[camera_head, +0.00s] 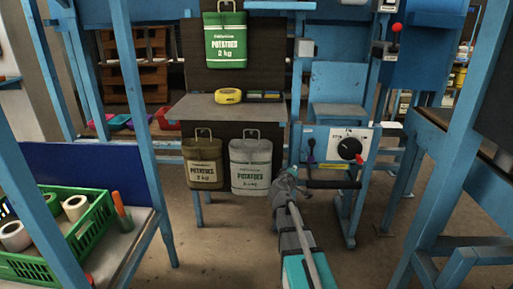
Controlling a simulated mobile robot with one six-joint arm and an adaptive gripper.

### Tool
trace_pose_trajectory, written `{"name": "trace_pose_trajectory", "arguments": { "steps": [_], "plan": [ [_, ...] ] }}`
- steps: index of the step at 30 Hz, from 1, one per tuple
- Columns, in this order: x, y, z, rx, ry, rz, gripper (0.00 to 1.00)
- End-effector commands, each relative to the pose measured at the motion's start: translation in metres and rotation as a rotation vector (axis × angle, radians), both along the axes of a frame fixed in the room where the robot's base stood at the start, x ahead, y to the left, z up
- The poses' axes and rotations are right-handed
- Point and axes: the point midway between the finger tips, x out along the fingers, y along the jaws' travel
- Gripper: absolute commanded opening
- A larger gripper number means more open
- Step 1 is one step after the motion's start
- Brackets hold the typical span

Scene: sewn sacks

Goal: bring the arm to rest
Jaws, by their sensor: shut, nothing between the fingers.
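My arm reaches up from the bottom of the view, right of centre, with my gripper (288,174) at its far end. The gripper looks small and grey, and its fingers are shut with nothing visible between them. It is in front of the blue machine's lower part, to the right of a grey potato sack (251,166). A brown potato sack (203,163) hangs left of the grey one. A green potato sack (225,40) hangs higher on the dark board.
A yellow tape measure (228,96) lies on a grey shelf (196,108). The blue machine (337,85) has a dial panel. A green crate (92,225) with rolls stands on a bench at left. Blue posts flank both sides. Open floor (215,250) lies between.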

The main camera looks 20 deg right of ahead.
Motion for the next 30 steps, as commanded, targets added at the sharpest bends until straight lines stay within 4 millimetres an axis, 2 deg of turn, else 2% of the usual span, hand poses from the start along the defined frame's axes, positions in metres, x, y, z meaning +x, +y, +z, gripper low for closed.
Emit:
{"name": "trace_pose_trajectory", "arguments": {
  "steps": [8, 11, 17, 23, 30],
  "plan": [
    [-0.010, 0.002, -0.003, 0.052, 0.011, -0.036, 0.00],
    [-0.022, 0.005, -0.008, 0.117, 0.028, -0.078, 0.00],
    [-0.060, 0.020, -0.030, 0.318, 0.112, -0.200, 0.00],
    [-0.107, 0.053, -0.060, 0.554, 0.263, -0.315, 0.00],
    [-0.169, 0.112, -0.087, 0.819, 0.506, -0.402, 0.00]
  ]
}}
